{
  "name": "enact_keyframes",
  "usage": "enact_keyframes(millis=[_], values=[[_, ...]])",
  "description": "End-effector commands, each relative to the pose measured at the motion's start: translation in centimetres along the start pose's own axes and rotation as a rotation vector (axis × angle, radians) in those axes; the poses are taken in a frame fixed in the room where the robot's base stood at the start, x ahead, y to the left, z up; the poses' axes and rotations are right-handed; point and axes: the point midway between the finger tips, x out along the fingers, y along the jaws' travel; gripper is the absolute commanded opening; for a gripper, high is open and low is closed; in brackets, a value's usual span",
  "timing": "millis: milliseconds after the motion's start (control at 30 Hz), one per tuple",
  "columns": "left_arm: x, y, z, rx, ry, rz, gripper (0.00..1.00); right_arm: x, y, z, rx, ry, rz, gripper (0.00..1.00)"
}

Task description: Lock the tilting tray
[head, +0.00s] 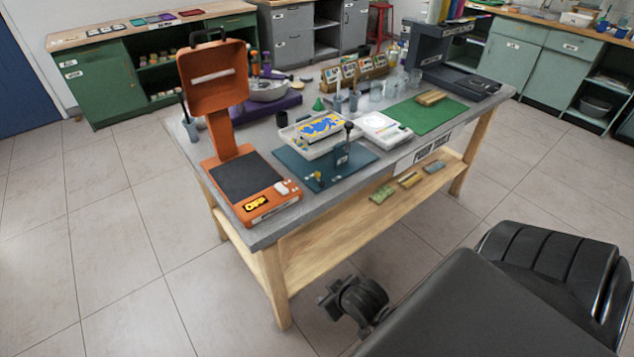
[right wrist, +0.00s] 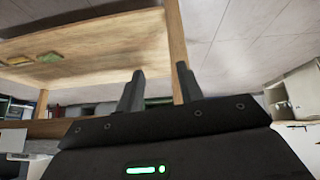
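The tilting tray (head: 296,141) is a white shallow tray with a blue and yellow picture in it. It stands on a teal base plate (head: 362,166) on the worktable and looks slightly tilted. A dark lever with a round knob (head: 348,126) stands upright at its front right. A small yellow knob (head: 318,176) is at the base's front left. Whether the tray is locked cannot be told. My right gripper (head: 328,296) is below the tabletop, in front of the table and well away from the tray. Its fingers (right wrist: 158,90) are apart and empty in the right wrist view. My left gripper is out of view.
An orange press-like machine (head: 216,120) with an "OFF" sign stands left of the tray. A white device (head: 382,128) and a green mat (head: 424,115) lie to the right. The table's front edge and wooden lower shelf (head: 345,222) are between my right gripper and the tray.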

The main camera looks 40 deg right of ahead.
Motion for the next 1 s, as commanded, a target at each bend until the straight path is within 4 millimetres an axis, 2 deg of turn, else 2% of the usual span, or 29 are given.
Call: enact_keyframes(millis=[100, 233, 400, 467, 633, 833, 1000], values=[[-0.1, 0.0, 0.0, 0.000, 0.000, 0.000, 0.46, 0.9, 2.8, -4.3, 0.044, 0.167, 0.045, 0.37], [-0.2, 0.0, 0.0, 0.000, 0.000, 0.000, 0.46, 1.1, 6.6, -9.5, 0.097, 0.380, 0.098, 0.37], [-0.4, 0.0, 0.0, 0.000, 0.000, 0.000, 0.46, -0.6, 12.0, -16.2, 0.157, 0.690, 0.167, 0.37], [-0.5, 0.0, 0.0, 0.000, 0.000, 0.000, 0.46, -1.6, 13.7, -18.1, 0.173, 0.788, 0.187, 0.37], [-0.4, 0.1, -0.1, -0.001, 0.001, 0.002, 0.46, -2.3, 16.0, -20.0, 0.191, 0.929, 0.212, 0.37], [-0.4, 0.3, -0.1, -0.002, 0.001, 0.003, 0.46, -2.6, 16.6, -20.5, 0.195, 0.965, 0.217, 0.37], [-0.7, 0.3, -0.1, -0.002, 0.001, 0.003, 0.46, -1.9, 16.9, -21.7, 0.194, 0.964, 0.217, 0.37]])
